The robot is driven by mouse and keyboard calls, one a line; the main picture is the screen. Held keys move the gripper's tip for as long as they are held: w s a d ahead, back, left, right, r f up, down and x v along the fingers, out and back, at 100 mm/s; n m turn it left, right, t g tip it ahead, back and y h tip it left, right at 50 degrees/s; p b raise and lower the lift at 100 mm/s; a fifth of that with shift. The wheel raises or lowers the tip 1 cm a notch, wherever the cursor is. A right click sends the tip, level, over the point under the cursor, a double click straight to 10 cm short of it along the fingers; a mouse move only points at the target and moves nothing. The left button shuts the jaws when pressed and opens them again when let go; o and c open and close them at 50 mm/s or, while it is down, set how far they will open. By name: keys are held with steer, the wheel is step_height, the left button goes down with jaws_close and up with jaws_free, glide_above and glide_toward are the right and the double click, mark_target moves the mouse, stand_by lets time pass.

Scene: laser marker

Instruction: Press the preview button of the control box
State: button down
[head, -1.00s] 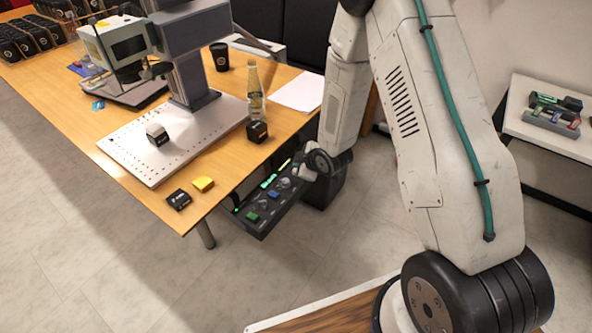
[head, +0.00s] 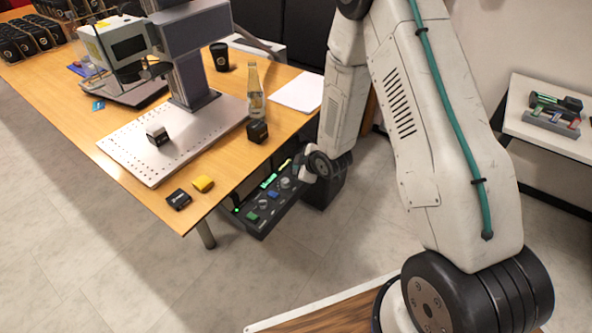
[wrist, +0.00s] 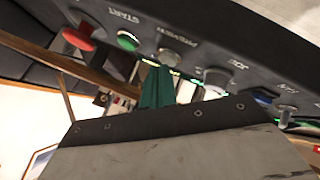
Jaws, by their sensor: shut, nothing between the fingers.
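The control box (head: 268,202) is a dark panel with coloured buttons, low beside the table's near right edge in the head view. In the wrist view the control box (wrist: 235,70) runs across the top, tilted. Its preview button (wrist: 168,56) sits under the PREVIEW label, beside the green start button (wrist: 128,40). My gripper (wrist: 156,85) is shut and empty, its teal fingertips just below the preview button in the picture. I cannot tell whether they touch it. In the head view my wrist is at the box's right end, and the fingertips cannot be made out.
The wooden table (head: 120,185) carries the laser marker (head: 185,60), a bottle (head: 255,92), a black cup (head: 219,56) and small blocks. A side table (head: 545,135) stands right.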

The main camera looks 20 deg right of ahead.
steer(key=shift+f, duration=0.2)
stand_by(0.4)
steer(key=shift+r, duration=0.65)
steer(key=shift+r, duration=3)
